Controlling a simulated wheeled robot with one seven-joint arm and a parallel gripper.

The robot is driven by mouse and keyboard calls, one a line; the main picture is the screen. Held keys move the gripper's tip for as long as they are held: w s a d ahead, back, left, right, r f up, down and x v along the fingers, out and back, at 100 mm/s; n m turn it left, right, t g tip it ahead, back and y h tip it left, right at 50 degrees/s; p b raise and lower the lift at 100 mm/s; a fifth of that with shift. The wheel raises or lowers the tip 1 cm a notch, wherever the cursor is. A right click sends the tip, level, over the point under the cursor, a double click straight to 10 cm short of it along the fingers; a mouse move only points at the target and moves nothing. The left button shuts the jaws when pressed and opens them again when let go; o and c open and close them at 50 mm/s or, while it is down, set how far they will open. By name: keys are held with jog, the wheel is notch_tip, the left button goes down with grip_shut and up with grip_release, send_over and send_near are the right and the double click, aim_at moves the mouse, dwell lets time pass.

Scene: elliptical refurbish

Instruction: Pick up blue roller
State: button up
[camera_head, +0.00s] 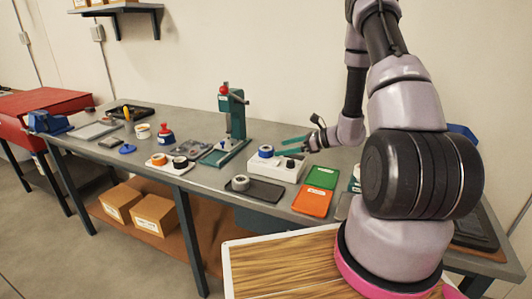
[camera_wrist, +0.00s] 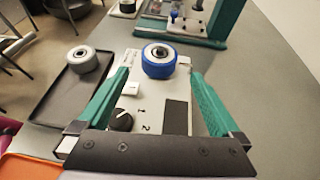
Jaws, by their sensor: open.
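The blue roller (camera_wrist: 159,60), a short blue cylinder with a pale top and dark centre, sits on the far end of a white control box (camera_wrist: 130,87) in the wrist view. In the head view the blue roller (camera_head: 265,151) is on the white box (camera_head: 273,168) in the middle of the bench. My gripper (camera_wrist: 158,85) has two green fingers, spread apart and empty. In the wrist view the roller appears beyond the fingertips, between their lines. In the head view my gripper (camera_head: 290,145) is just right of the roller.
A grey roller (camera_wrist: 82,59) stands on a dark tray (camera_wrist: 72,84) to the left. A green press (camera_head: 232,120) stands behind and left of the box. Green (camera_head: 321,177) and orange (camera_head: 312,203) trays lie to the right. Several small items crowd the bench's left part.

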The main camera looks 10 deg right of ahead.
aim_at(272, 149)
jog(key=x, duration=0.5)
jog(key=shift+w+a+f, duration=0.1)
jog(key=shift+w+a, duration=0.05)
jog(key=shift+a, duration=0.25)
jog(key=c, duration=1.5)
jog(key=shift+o, duration=0.2)
